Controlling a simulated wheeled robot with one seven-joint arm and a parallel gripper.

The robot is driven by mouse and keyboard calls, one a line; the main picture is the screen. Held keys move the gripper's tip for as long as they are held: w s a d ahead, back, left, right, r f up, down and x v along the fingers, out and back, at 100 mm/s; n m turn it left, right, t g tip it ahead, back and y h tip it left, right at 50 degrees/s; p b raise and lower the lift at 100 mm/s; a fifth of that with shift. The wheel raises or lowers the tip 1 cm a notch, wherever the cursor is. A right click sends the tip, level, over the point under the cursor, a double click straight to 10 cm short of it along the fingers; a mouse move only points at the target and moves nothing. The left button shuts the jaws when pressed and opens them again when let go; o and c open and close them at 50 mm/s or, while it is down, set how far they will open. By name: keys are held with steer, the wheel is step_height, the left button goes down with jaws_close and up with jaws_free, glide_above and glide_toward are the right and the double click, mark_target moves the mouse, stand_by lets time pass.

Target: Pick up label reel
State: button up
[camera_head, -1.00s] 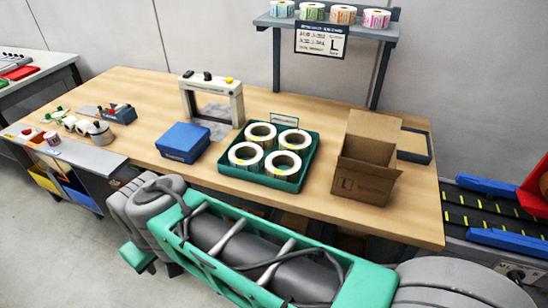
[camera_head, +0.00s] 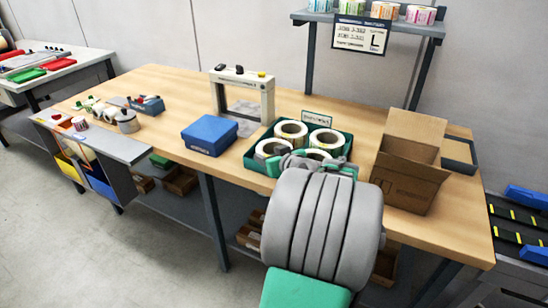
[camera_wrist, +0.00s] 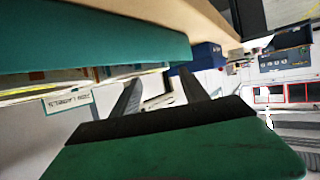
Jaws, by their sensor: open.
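Several white label reels, two of them at the back (camera_head: 291,132) (camera_head: 326,140), lie in a green tray (camera_head: 256,164) on the wooden bench. The front reels (camera_head: 271,149) are partly hidden by my arm and gripper. My gripper (camera_head: 312,163) is over the front part of the tray in the head view. In the wrist view, my gripper (camera_wrist: 159,77) has its two dark fingers apart with no reel held between them. The green tray wall (camera_wrist: 90,45) crosses the upper left, close to the fingers, and a reel's edge (camera_wrist: 60,88) shows just under it.
A blue box (camera_head: 209,137) stands left of the tray, an open cardboard box (camera_head: 405,182) right of it. A small sign (camera_head: 317,118) and a grey arch-shaped device (camera_head: 242,90) stand behind. More reels (camera_head: 420,14) sit on the shelf above.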

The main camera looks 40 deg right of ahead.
mark_target(261, 151)
steer(key=x, duration=0.5)
steer(key=shift+w+p, duration=0.25)
steer(key=shift+p, duration=0.05)
steer(key=shift+s, duration=0.1)
steer(key=shift+c, duration=0.4)
jaws_close()
steer(key=shift+r, duration=0.1)
